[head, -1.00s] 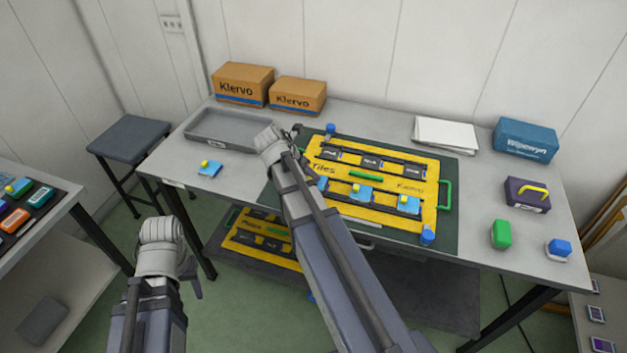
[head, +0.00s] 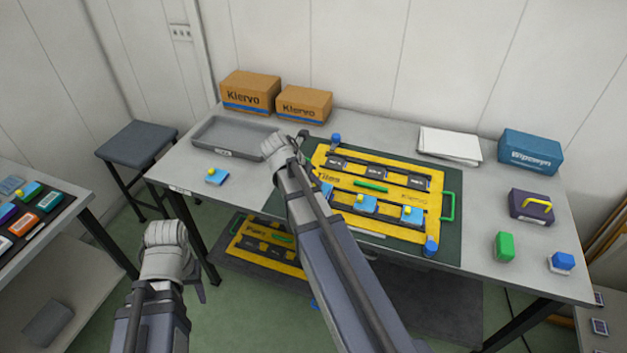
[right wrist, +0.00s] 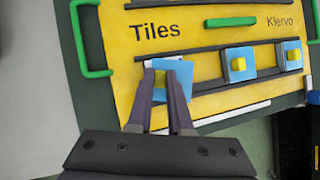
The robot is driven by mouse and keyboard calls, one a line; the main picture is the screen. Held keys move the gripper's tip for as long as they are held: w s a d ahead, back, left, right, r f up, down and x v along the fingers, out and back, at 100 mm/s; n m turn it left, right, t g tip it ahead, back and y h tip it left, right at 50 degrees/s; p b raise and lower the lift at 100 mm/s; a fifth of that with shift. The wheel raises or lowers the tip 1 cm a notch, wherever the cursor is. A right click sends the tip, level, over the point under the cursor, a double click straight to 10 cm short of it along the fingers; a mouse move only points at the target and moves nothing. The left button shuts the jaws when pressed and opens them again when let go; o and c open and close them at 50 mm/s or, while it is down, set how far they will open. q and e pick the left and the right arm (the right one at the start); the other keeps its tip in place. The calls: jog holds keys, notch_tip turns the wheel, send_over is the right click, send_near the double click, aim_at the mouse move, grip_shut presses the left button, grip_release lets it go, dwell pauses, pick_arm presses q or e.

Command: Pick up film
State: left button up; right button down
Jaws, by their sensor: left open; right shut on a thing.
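Nothing in view is labelled film. The yellow board marked Tiles (head: 340,178) holds dark tiles in its upper row and blue squares with yellow knobs (head: 412,214) in its lower row. In the right wrist view, my right gripper (right wrist: 161,82) is shut on the yellow knob of the leftmost blue square (right wrist: 183,76). That square is at the left end of the lower row; I cannot tell whether it is lifted. In the head view my right arm hides the fingers. My left gripper (head: 200,291) is low in front of the table, mostly hidden by its wrist, open and empty.
Another blue piece with a yellow knob (head: 216,176) lies left of the board, near a grey tray (head: 212,150). Cartons (head: 250,92) stand behind. A green block (head: 504,247) and a purple box (head: 530,206) are at right. A side table (head: 70,212) holds coloured pieces.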

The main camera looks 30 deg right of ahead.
notch_tip(320, 180, up, 8)
jog(key=p, duration=0.7)
jog(key=shift+r+p, duration=0.25)
jog(key=shift+p, duration=0.1)
jog(key=shift+w, duration=0.1)
